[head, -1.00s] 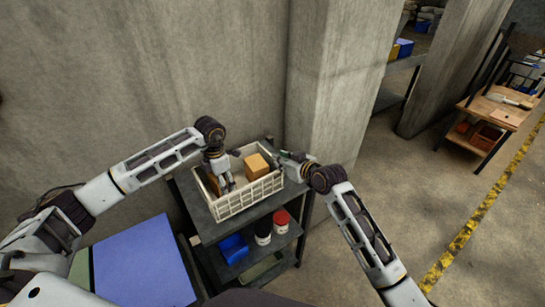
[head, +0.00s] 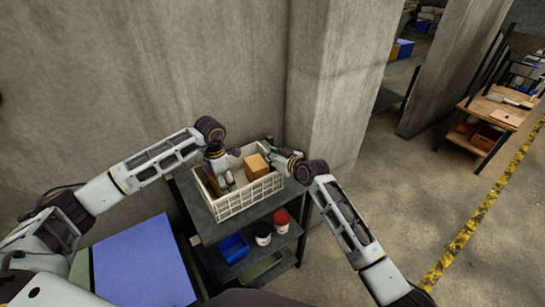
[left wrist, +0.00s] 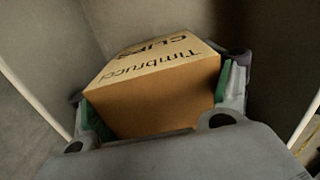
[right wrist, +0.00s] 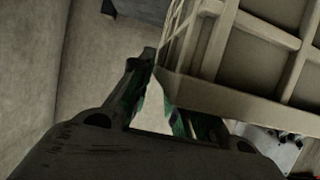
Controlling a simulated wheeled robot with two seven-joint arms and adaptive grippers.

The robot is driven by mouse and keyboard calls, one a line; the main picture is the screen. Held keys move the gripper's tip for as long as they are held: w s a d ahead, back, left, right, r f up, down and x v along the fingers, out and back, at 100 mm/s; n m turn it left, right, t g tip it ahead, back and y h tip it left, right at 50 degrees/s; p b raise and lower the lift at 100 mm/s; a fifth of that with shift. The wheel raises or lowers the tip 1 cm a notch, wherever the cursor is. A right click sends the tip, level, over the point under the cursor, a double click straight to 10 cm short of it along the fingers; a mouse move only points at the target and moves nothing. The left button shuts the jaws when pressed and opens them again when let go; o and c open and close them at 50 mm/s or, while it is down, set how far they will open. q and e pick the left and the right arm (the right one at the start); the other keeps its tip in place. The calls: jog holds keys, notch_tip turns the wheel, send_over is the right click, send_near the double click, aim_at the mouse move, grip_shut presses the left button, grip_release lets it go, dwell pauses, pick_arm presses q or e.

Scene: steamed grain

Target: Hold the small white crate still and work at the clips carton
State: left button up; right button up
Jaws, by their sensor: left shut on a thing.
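The small white crate (head: 238,204) stands on the top shelf of a dark cart. My left gripper (head: 224,179) reaches down into its left part. In the left wrist view the clips carton (left wrist: 160,98), brown with "Timbrucci CLIPS" on top, sits between the green-padded fingers (left wrist: 160,108), which are shut on it. In the head view the gripper mostly hides this carton. My right gripper (head: 284,159) is at the crate's right end. In the right wrist view its fingers (right wrist: 157,85) close around the edge of the crate wall (right wrist: 240,60); one finger is partly hidden behind it.
A second brown carton (head: 256,166) is in the crate's right part. On the lower shelf are a blue bin (head: 233,248), a white jar with a dark lid (head: 262,234) and a red-lidded jar (head: 281,222). A concrete wall and pillar (head: 335,90) stand close behind.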

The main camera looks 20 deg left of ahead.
jog(key=shift+c, duration=0.2)
grip_shut()
dwell(0.4)
jog(key=shift+o, duration=1.8)
grip_release()
jog(key=v, duration=1.2)
